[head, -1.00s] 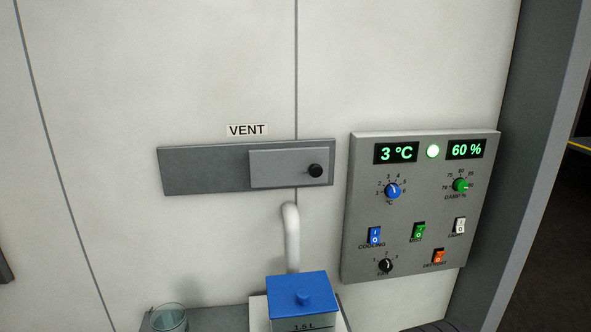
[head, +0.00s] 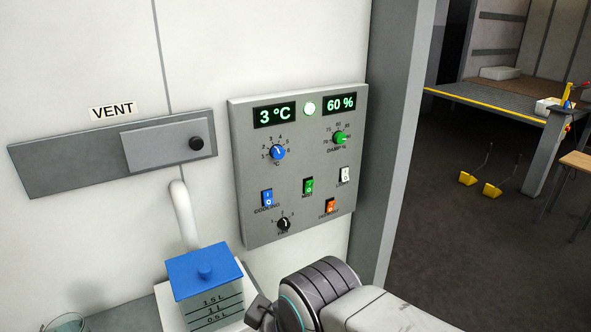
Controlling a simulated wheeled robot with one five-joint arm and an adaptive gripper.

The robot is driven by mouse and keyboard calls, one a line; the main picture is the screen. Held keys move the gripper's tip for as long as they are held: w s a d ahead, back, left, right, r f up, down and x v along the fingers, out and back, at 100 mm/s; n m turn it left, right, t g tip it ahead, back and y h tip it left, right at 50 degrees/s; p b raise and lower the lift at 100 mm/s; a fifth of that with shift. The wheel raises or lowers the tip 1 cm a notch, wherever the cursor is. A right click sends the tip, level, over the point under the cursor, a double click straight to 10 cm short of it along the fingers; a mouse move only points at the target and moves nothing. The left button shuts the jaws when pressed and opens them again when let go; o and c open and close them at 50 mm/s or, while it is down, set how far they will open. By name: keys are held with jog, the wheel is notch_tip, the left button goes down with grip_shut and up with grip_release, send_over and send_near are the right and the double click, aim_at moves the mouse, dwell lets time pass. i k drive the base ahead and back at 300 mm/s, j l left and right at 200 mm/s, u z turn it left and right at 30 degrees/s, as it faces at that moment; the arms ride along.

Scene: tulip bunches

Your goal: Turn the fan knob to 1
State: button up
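The fan knob (head: 284,224) is a small black dial at the lower left of the grey control panel (head: 241,160) in the head view. Small numbers are printed around it. Its pale pointer mark looks roughly upward, but it is too small to read its setting surely. My arm comes in from the bottom right, below the panel. A dark part of my gripper (head: 262,311) shows at the bottom edge, apart from the knob and lower than it. The fingertips are not clear, so its opening cannot be told.
The panel also bears a blue temperature knob (head: 278,152), a green damp knob (head: 340,138) and several rocker switches. A blue-lidded water tank (head: 205,272) stands left of my gripper, below a white pipe (head: 184,215). A vent slide (head: 160,147) is at left.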

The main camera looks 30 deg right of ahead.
aim_at(283, 224)
jog(key=k+l, duration=0.35)
jog(key=k+l+z, duration=0.1)
jog(key=l, duration=0.35)
jog(key=k+l, duration=0.1)
jog(key=l, duration=0.15)
